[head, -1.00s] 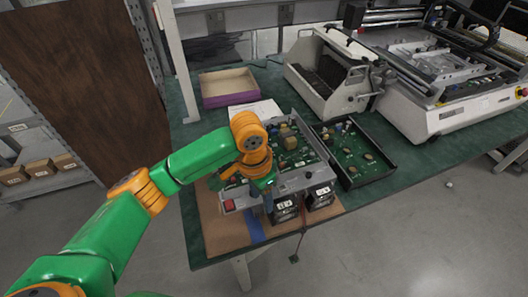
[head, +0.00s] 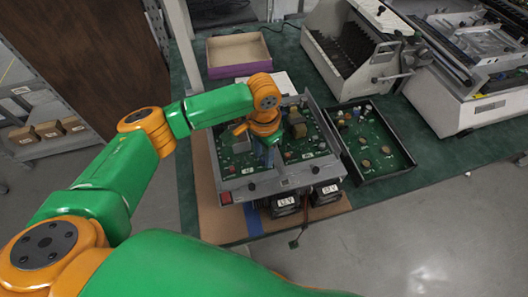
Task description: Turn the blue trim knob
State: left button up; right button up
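An open electronics chassis (head: 310,172) with a grey metal frame holds a green circuit board (head: 232,150) and several components. I cannot make out the blue trim knob; it is hidden or too small to tell. My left gripper (head: 269,155) points down over the middle of the board, behind the chassis's front panel. The orange and green wrist covers much of it, so I cannot tell whether the fingers are open or touching anything. My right gripper is not in view.
A black tray (head: 382,178) with another green board sits right of the chassis. Two black fan-like units (head: 285,202) are at its front. A purple-edged box (head: 238,71) and an open grey machine (head: 352,75) stand behind. A brown mat (head: 215,222) lies underneath.

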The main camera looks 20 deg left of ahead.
pick_arm(q)
jog(key=shift+s+r, duration=0.2)
jog(key=shift+s, duration=0.05)
grip_shut()
jog(key=shift+w, duration=0.1)
jog(key=m+p, duration=0.2)
jog(key=p, duration=0.1)
jog(key=shift+r+m, duration=0.2)
jog(key=shift+m, duration=0.2)
jog(key=m+p, duration=0.2)
jog(key=m, duration=0.1)
jog(key=shift+m+p, duration=0.3)
jog(key=m+p, duration=0.1)
jog(key=m, duration=0.1)
jog(key=shift+f+m, duration=0.1)
jog(key=shift+m, duration=0.3)
jog(key=m, duration=0.2)
jog(key=shift+m+p, duration=0.3)
jog(key=shift+p, duration=0.1)
jog(key=m, duration=0.5)
jog(key=shift+f+m, duration=0.1)
jog(key=shift+m, duration=0.3)
